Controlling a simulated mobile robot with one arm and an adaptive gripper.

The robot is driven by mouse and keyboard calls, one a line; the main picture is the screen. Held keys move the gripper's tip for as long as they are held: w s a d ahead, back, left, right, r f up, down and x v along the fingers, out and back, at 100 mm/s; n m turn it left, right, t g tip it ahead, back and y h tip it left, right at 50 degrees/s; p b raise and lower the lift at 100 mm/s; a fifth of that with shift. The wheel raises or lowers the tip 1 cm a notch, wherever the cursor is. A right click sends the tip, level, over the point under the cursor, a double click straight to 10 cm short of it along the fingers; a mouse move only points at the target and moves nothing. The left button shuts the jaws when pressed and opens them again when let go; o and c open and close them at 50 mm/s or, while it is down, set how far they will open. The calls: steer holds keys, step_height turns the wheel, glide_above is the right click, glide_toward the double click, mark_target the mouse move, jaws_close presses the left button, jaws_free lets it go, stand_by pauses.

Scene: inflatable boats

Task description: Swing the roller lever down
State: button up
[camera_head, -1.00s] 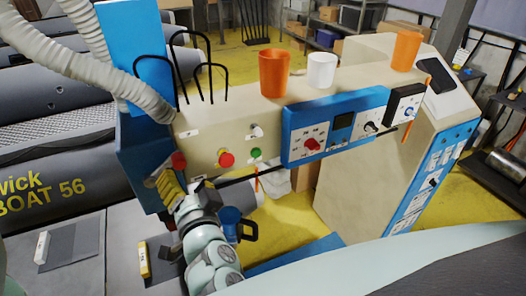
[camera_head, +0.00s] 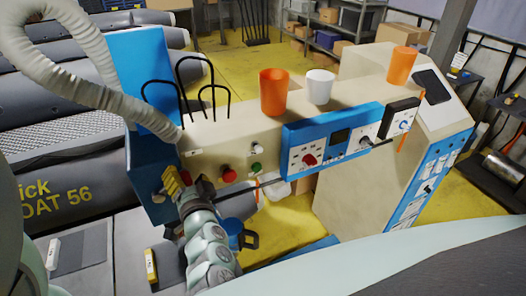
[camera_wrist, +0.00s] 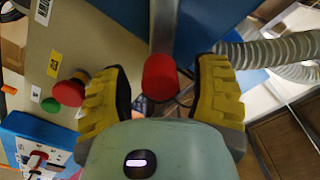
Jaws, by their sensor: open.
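The lever's red cylindrical knob (camera_wrist: 160,77) hangs at the end of a metal bar (camera_wrist: 163,25) in the wrist view. My gripper (camera_wrist: 162,67) is open, with one yellow finger on each side of the knob and visible gaps between. In the head view my gripper (camera_head: 175,185) is at the left end of the beige machine (camera_head: 215,138), beside the blue end housing (camera_head: 150,180). There the lever knob is hidden behind my gripper.
A red button (camera_head: 229,174) and a green button (camera_head: 256,168) sit right of my gripper. A corrugated hose (camera_head: 85,85) hangs at the left. Orange cups (camera_head: 274,95) and a white cup (camera_head: 320,88) stand on top.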

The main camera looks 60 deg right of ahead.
steer(key=shift+o, duration=0.4)
steer(key=shift+w+a, duration=0.1)
steer(key=shift+w, duration=0.05)
jaws_close()
